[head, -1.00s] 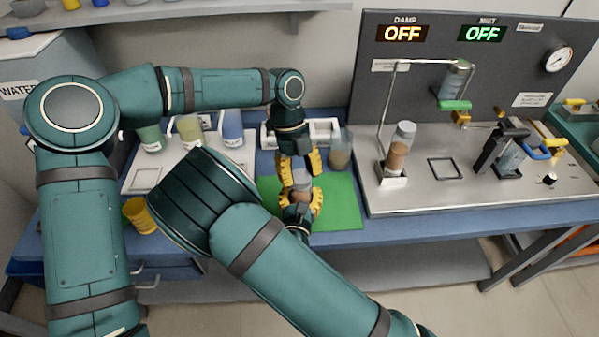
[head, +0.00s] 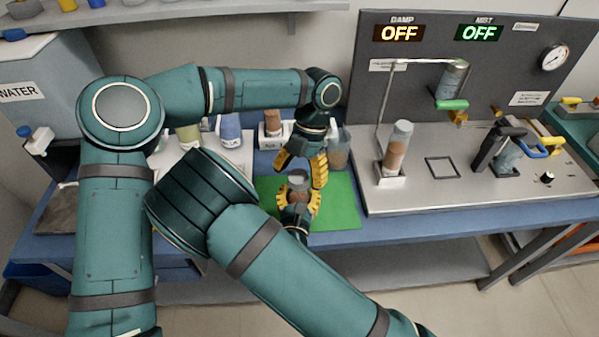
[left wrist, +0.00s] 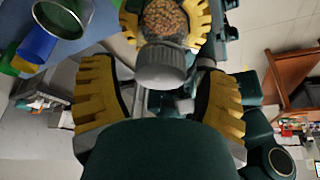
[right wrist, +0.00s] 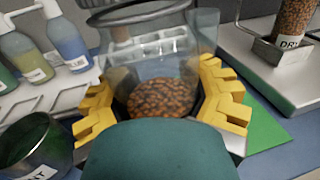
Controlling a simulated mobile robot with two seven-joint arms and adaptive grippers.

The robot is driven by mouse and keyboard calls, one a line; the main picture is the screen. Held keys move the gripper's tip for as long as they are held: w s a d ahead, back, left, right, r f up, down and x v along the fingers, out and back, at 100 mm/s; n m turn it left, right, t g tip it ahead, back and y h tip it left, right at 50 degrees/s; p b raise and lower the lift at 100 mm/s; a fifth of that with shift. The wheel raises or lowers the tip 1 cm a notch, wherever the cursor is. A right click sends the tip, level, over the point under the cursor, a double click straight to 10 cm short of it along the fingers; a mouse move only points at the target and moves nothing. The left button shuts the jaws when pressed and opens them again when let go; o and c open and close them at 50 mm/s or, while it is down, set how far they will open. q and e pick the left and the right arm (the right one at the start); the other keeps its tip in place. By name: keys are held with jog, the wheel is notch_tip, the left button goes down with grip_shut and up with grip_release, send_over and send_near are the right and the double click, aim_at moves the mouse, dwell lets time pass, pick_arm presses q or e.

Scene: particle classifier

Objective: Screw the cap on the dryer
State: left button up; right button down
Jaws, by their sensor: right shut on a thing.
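A clear jar (right wrist: 150,70) with brown granules in its lower part is held by my right gripper (right wrist: 160,105) above the green mat. In the left wrist view, a ribbed grey cap (left wrist: 161,67) is at the near end of the jar (left wrist: 165,20). The cap appears seated on it; how tightly it is screwed cannot be told. My left gripper (left wrist: 160,100) is open and empty, with its fingers spread either side of the cap and apart from it. In the head view, the left gripper (head: 302,163) is just above and behind the right gripper (head: 298,200).
A green mat (head: 341,201) lies on the blue bench. A machine panel (head: 480,70) stands right, with a granule tube (head: 398,150) in a holder. Squeeze bottles (right wrist: 68,38) and a dark cup (right wrist: 36,145) stand left. A beaker (head: 340,148) is just behind the mat.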

pick_arm(q)
jog(key=shift+r, duration=0.1)
jog(key=shift+r, duration=2.2)
